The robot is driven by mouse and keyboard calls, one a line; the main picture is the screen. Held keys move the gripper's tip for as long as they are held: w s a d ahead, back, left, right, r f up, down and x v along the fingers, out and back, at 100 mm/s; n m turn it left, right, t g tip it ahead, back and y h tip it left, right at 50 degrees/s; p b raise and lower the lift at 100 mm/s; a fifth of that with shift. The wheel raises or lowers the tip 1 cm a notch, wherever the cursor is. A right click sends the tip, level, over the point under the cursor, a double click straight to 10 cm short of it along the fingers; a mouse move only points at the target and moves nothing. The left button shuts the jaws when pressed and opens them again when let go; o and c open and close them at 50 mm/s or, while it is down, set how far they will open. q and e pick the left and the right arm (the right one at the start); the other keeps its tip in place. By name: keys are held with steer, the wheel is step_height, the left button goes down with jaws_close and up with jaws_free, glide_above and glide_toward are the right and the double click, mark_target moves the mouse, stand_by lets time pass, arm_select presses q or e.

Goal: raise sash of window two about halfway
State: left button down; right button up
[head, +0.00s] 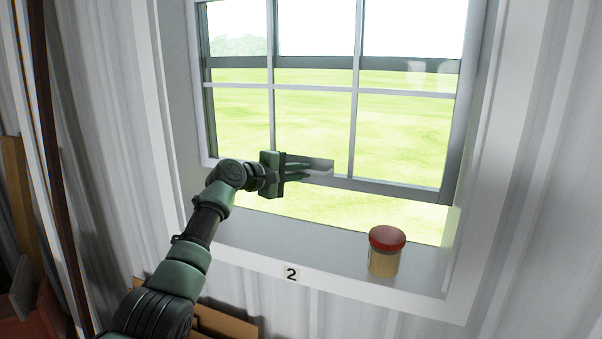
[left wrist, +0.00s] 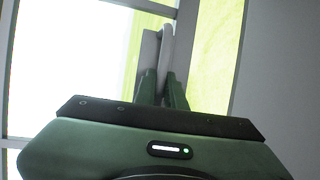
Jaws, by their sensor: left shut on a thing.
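Window two has a white-framed sash (head: 390,189) with several panes. Its bottom rail stands above the sill, with an open gap showing grass below it. A label "2" (head: 291,273) is on the front of the sill. My left gripper (head: 308,167) reaches in from the left and is shut on a pale grey lift handle (head: 322,165) at the sash's bottom rail. In the left wrist view the fingers (left wrist: 163,85) close on the handle (left wrist: 166,48), which stands out between them. My right gripper is in neither view.
A jar with a red lid (head: 387,250) stands on the right part of the sill (head: 330,250), below the sash. The window's side frame (head: 178,110) is close to my left arm. Cardboard and wooden pieces (head: 222,323) lie low under the window.

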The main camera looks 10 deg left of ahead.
arm_select(q)
steer(key=shift+r, duration=0.15)
steer(key=c, duration=1.5)
jaws_free()
steer(key=shift+a, duration=0.1)
steer(key=shift+s+a, duration=0.2)
steer(key=shift+s, duration=0.15)
steer(key=b+v, duration=0.2)
steer(key=v, duration=0.3)
steer(key=shift+s+a+b, duration=0.2)
steer(key=shift+s+b, duration=0.05)
steer(key=shift+b, duration=0.15)
steer(key=shift+s+a+r, duration=0.15)
steer(key=shift+s+a, duration=0.15)
steer(key=shift+s, duration=0.25)
